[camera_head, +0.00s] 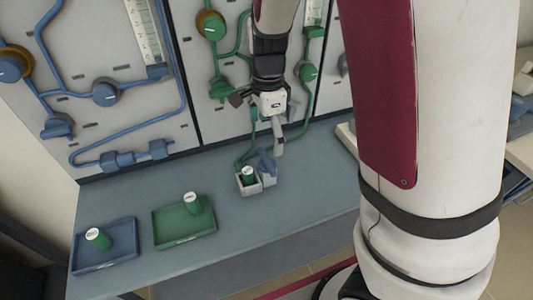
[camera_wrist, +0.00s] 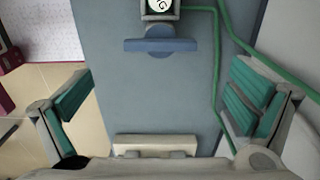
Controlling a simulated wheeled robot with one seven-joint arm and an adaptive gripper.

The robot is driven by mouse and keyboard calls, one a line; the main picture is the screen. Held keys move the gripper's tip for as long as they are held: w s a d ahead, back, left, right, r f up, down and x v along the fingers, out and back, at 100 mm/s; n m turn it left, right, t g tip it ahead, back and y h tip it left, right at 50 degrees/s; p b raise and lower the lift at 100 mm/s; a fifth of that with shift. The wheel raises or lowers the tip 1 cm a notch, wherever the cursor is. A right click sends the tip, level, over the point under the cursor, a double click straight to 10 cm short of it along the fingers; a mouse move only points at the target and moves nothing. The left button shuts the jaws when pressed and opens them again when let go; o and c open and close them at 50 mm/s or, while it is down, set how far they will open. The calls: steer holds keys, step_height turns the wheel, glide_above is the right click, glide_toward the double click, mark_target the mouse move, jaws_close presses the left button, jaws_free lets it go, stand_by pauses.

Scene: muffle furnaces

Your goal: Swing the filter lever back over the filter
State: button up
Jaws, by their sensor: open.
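The filter (camera_head: 248,174) is a green canister with a white top, sitting in a small pale square holder (camera_head: 249,189) on the bench. It also shows at the top edge of the wrist view (camera_wrist: 160,7), partly cut off. The blue filter lever (camera_head: 267,164) stands beside the filter, on its right in the head view, leaving the top uncovered. In the wrist view the lever's wide crossbar (camera_wrist: 161,45) lies just below the filter. My gripper (camera_head: 262,126) is open and empty above the lever. In the wrist view its fingers (camera_wrist: 160,100) are spread wide, apart from the lever.
A blue tray (camera_head: 106,261) and a green tray (camera_head: 172,239) each hold a green canister, to the left on the bench (camera_head: 290,215). Green pipes (camera_head: 311,110) run down the back panel close behind my gripper. The bench front is clear.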

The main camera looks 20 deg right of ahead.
mark_target(267, 159)
step_height(267, 159, down, 8)
steer(key=shift+f+b, duration=0.15)
steer(key=shift+b, duration=0.85)
steer(key=c, duration=1)
